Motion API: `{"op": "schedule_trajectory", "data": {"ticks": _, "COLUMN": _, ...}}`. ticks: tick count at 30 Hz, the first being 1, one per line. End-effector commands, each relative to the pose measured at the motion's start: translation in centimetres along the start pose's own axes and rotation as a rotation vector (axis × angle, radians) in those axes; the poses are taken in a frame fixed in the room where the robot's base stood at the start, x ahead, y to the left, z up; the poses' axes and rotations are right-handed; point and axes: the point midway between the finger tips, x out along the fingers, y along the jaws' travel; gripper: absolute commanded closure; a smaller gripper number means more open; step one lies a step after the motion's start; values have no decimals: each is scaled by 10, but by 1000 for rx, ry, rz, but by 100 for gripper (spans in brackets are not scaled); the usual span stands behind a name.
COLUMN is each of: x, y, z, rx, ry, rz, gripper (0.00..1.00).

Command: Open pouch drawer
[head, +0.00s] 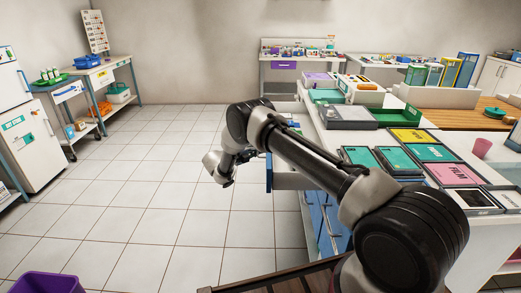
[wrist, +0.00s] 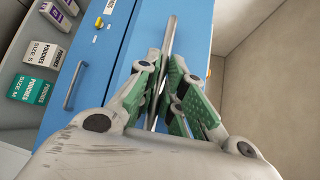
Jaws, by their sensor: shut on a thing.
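My gripper (wrist: 163,80) is shut on a silver bar handle (wrist: 169,42) on a blue drawer front (wrist: 135,42) in the wrist view. The handle runs between the two green-padded fingers. In the head view my gripper (head: 229,177) is left of the counter, beside a blue front (head: 269,173) that stands out from the cabinet. A pale drawer side (head: 291,181) shows behind that front. My arm hides part of it. Pouch boxes (wrist: 33,90) show left of the blue fronts in the wrist view; I cannot tell which compartment holds them.
A second bar handle (wrist: 75,86) is on the neighbouring blue front. Blue lower fronts (head: 328,225) are under the counter. Film boxes (head: 455,173) and a grey lidded tray (head: 347,116) are on top. The tiled floor (head: 165,155) to the left is clear. A purple bin (head: 48,284) stands front left.

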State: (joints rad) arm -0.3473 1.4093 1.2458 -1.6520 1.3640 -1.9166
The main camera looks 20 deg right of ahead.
Motion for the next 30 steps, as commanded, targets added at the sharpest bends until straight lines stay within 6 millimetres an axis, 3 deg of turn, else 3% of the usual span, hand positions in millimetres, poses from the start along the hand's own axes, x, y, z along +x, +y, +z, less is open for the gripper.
{"op": "schedule_trajectory", "data": {"ticks": 8, "x": 0, "y": 1, "z": -1, "rx": -2, "ry": 0, "rz": 2, "gripper": 100}}
{"op": "schedule_trajectory", "data": {"ticks": 9, "x": 0, "y": 1, "z": -1, "rx": -2, "ry": 0, "rz": 2, "gripper": 86}}
{"op": "schedule_trajectory", "data": {"ticks": 12, "x": 0, "y": 1, "z": -1, "rx": -2, "ry": 0, "rz": 1, "gripper": 68}}
{"op": "schedule_trajectory", "data": {"ticks": 23, "x": -4, "y": 0, "z": 0, "rx": 0, "ry": -1, "rz": 1, "gripper": 68}}
{"op": "schedule_trajectory", "data": {"ticks": 30, "x": -45, "y": 0, "z": 1, "rx": -2, "ry": -4, "rz": 1, "gripper": 68}}
